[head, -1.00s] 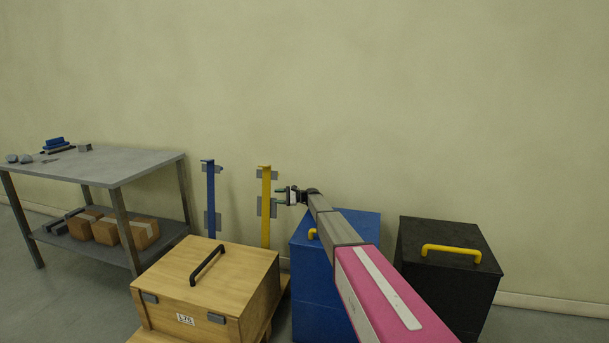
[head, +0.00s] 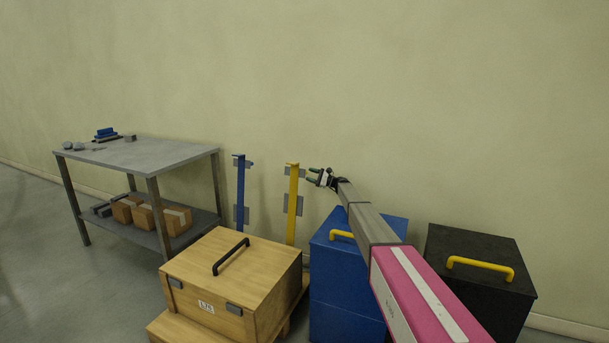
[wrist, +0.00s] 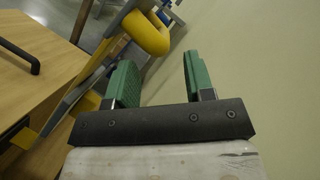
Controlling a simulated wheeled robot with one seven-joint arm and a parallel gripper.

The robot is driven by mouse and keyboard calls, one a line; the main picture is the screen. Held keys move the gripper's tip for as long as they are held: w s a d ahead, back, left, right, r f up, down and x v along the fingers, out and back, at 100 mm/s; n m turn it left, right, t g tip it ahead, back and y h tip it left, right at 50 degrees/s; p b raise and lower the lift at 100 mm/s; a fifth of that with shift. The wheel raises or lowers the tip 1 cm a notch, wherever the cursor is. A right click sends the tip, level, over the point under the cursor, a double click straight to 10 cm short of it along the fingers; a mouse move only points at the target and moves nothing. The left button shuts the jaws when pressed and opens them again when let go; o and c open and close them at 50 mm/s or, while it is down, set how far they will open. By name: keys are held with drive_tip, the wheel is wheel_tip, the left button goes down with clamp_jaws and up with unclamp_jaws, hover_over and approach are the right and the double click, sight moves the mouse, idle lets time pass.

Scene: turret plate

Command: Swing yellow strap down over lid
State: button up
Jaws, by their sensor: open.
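The yellow strap (head: 292,205) stands upright at the back edge of the wooden crate, beside an upright blue strap (head: 240,195). The crate's lid (head: 215,258) is shut, with a black handle (head: 231,257) on top. My gripper (head: 313,176) is open and empty, just right of the yellow strap's upper part and apart from it. In the wrist view the yellow strap's thick rounded end (wrist: 148,33) shows beyond and left of my green fingers (wrist: 160,72), not between them. The lid also shows there at the left (wrist: 35,85).
A blue box (head: 345,285) and a black box (head: 480,265) with yellow handles stand right of the crate, under and beside my arm. A grey table (head: 140,155) with cartons on its lower shelf is at the left. The wall is close behind the straps.

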drive_tip(key=shift+x, duration=2.05)
